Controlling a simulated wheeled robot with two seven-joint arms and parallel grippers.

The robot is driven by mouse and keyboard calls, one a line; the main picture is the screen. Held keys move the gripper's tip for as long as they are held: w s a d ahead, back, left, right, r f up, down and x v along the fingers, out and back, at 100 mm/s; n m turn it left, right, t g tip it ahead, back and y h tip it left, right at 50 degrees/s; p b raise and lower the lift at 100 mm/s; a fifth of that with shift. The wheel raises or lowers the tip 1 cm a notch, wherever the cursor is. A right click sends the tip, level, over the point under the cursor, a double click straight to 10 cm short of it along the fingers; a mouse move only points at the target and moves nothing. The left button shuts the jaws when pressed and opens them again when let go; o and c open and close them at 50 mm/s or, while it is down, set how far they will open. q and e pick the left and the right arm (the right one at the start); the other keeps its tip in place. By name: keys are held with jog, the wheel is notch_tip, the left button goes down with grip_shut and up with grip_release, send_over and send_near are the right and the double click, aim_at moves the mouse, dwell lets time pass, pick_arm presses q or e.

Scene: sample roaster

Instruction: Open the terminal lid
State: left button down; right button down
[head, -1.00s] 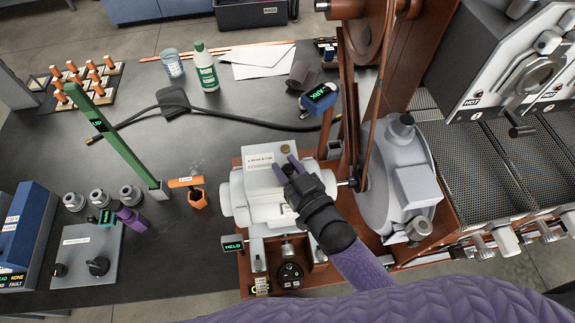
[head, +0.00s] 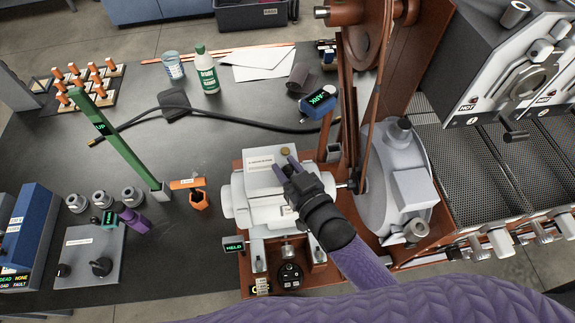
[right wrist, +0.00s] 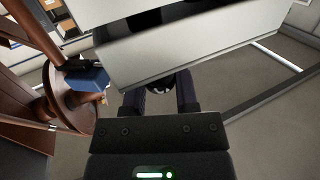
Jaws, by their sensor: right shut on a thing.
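The terminal lid (head: 262,178) is a pale, flat cover with a small label, on top of the light grey motor (head: 240,205) in the middle of the head view. It looks level. My right gripper (head: 285,164) comes in from the lower right, its two fingers at the lid's right part. In the right wrist view the fingers (right wrist: 159,100) stand at the lower edge of a pale panel, which appears to be the lid (right wrist: 190,50). A dark round part shows between them. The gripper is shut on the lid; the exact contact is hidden. My left gripper is not in view.
The brown roaster frame (head: 350,120) and grey round housing (head: 397,180) stand close on the right. A green upright post (head: 120,145) and an orange-topped part (head: 198,198) stand to the left. A black cable (head: 235,120) lies behind on the dark table.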

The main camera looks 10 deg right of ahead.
aim_at(284, 158)
jog(key=w+r+m+g+h+p, duration=0.1)
jog(key=w+r+g+p, duration=0.2)
jog(key=p, duration=0.4)
jog(key=shift+r+g+p, duration=0.1)
jog(key=shift+g+p, duration=0.2)
jog(key=shift+w+r+m+g+h+p, duration=0.15)
jog(key=shift+w+m+g+h+p, duration=0.2)
jog(key=shift+w+g+p, duration=0.5)
jog(key=shift+g, duration=0.25)
jog(key=shift+c, duration=2)
grip_release()
jog(key=p+v, duration=0.3)
jog(key=v, duration=0.7)
